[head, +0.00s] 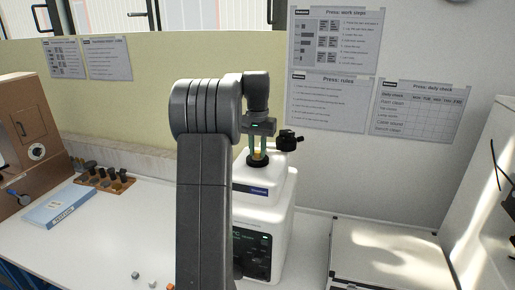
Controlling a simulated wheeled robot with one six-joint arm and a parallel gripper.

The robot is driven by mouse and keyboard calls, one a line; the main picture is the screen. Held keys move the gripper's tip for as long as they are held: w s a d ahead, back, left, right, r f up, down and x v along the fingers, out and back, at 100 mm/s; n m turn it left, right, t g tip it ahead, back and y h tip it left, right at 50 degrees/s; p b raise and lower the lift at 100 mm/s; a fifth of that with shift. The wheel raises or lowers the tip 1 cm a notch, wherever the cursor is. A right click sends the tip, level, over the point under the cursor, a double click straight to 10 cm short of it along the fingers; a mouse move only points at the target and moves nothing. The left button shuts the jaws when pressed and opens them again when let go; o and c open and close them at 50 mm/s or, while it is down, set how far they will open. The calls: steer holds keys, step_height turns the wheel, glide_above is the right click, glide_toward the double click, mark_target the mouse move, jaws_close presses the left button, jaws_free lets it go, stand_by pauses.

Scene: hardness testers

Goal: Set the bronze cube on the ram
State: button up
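The white press (265,205) stands behind my arm, which hides much of its left side. On its top is a round dark ram (257,163). A small golden-yellow piece, which looks like the bronze cube (259,154), is at the ram, low between my fingers. My gripper (259,150) points down over the ram, with one finger on each side of the piece. The view is too small to tell whether the fingers touch it or whether it rests on the ram.
Small grey cubes (135,275) and an orange-brown cube (170,287) lie on the white table at the front. A brown rack with dark knobs (104,181), a blue-and-white box (61,206) and a brown machine (30,130) are at left. A black fitting (289,141) juts from the press's right side.

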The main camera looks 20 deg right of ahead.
mark_target(257, 151)
steer(key=shift+o, duration=1.3)
step_height(257, 151, up, 12)
steer(key=shift+r, duration=0.15)
